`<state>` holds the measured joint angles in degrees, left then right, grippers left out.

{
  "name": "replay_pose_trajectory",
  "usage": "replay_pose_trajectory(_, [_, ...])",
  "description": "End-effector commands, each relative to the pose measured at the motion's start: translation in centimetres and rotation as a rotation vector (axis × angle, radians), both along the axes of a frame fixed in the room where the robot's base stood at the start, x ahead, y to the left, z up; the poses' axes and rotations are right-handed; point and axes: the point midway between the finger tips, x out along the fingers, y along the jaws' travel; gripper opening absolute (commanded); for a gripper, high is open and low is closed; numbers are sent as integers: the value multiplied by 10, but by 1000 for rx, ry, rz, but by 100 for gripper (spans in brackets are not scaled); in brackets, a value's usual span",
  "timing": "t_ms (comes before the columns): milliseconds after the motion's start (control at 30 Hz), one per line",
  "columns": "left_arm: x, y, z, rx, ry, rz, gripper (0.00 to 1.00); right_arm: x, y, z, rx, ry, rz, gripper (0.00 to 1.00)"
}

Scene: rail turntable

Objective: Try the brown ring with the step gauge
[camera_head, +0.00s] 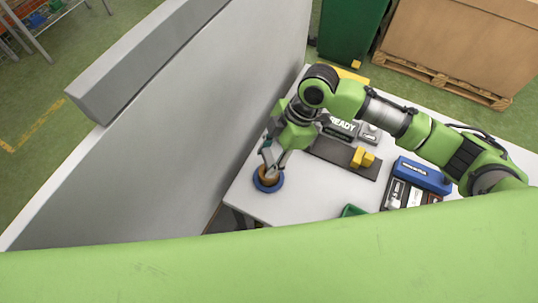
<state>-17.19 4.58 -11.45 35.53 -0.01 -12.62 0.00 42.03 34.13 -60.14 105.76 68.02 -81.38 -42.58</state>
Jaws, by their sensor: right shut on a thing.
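My right gripper (269,166) points down at the left end of the white table and is shut on the brown ring (267,176). The brown ring is small here and partly hidden by the fingers. It shows inside the outline of a round blue holder (275,187); I cannot tell whether it rests in it or is held just above. A yellow stepped block (362,158), which looks like the step gauge, stands on a dark mat (329,150) to the right of the gripper. My left gripper is not in view.
A blue box (424,175) and a dark tray (392,194) lie at the right. A green item (352,211) is at the front edge. A tall grey wall (190,110) borders the table's left. The white tabletop (315,190) between is clear.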

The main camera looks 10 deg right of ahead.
Motion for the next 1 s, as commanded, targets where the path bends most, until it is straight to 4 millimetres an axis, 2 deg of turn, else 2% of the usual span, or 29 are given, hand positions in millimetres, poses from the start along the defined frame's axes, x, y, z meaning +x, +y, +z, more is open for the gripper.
replay_pose_trajectory(1000, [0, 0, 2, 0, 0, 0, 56, 0, 0, -9, 1, -1, 1, 16])
